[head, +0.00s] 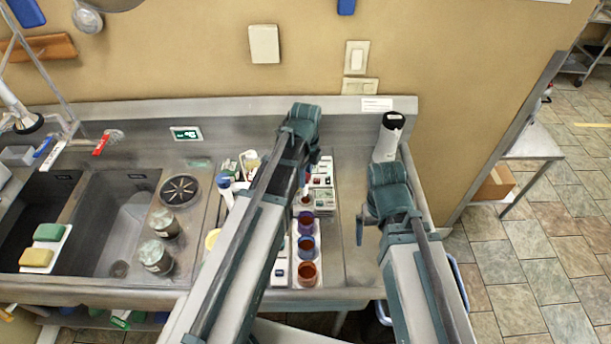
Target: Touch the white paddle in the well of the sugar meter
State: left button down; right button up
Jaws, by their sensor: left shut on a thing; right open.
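My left gripper (308,172) is above the tray behind the row of cups, shut on a small thin thing that is mostly hidden by the gripper. It looks like the white paddle, but its tip is too small to make out. A white upright device with a black top (386,138) stands at the back right of the counter, to the right of my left gripper. It looks like the sugar meter; its well cannot be made out. My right gripper (369,224) is open and empty over the right part of the counter, in front of that device.
Several cups with coloured rims and reddish contents (307,272) stand in a row between my arms. A white tray (328,204) with small items lies behind. Two jars (157,256) stand beside the sink (118,215) at left. The steel counter (345,262) is clear right of the cups.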

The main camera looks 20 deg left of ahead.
pick_arm(q)
jog(key=shift+r+p, duration=1.8)
jog(key=shift+r, duration=0.35)
